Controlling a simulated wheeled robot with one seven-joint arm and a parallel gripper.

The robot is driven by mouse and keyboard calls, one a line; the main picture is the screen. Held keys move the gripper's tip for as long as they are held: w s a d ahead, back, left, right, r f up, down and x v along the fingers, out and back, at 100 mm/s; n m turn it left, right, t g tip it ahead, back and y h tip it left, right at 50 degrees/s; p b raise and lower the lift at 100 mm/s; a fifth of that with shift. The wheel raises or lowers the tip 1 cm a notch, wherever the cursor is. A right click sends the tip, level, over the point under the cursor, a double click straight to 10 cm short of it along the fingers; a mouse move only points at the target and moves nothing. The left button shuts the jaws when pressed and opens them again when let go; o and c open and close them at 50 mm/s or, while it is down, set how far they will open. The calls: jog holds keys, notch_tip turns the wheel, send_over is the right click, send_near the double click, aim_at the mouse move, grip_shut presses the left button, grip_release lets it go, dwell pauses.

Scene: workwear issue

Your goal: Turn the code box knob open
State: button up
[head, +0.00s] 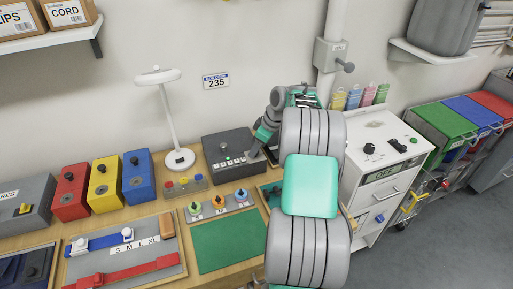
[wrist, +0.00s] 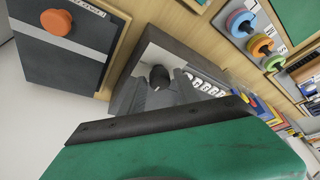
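The code box (head: 222,142) is a dark grey box with a row of pale keys, against the wall at the back of the bench. A sign on the wall above it (head: 215,80) reads 235. My gripper (head: 254,153) is at the box's right end, pointing down. In the wrist view a round black knob (wrist: 160,76) shows at the tips of my grey fingers (wrist: 160,92), with the keys (wrist: 206,84) beside them. I cannot tell whether the fingers press on the knob or only stand around it. My arm hides part of the box's surroundings in the head view.
A white lamp (head: 170,112) stands left of the box. Red (head: 71,194), yellow (head: 104,187) and blue (head: 138,180) boxes stand farther left. Coloured dials (head: 218,203) and a green mat (head: 226,241) lie in front. A white cabinet (head: 375,165) is to the right.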

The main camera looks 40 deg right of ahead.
grip_shut()
jog(key=shift+m+b, duration=0.4)
jog(key=shift+b, duration=0.1)
jog(key=m+b, duration=0.1)
jog(key=m+h+b, duration=0.1)
jog(key=shift+a+f+m+t, duration=0.15)
jog(key=shift+m+t, duration=0.15)
jog(key=shift+m, duration=0.1)
jog(key=m+h+b, duration=0.2)
jog(key=m+b, duration=0.1)
jog(key=m, duration=0.1)
jog(key=shift+a+m, duration=0.15)
jog(key=shift+m, duration=0.15)
jog(key=m, duration=0.2)
jog(key=m+h+b, duration=0.1)
jog(key=m, duration=0.1)
jog(key=shift+a+h, duration=0.1)
jog(key=shift+h, duration=0.2)
jog(key=m+g, duration=0.1)
jog(key=m, duration=0.1)
jog(key=m+h, duration=0.1)
jog(key=m, duration=0.1)
jog(key=shift+w+m+g, duration=0.1)
jog(key=shift+m+g, duration=0.2)
jog(key=shift+g, duration=0.1)
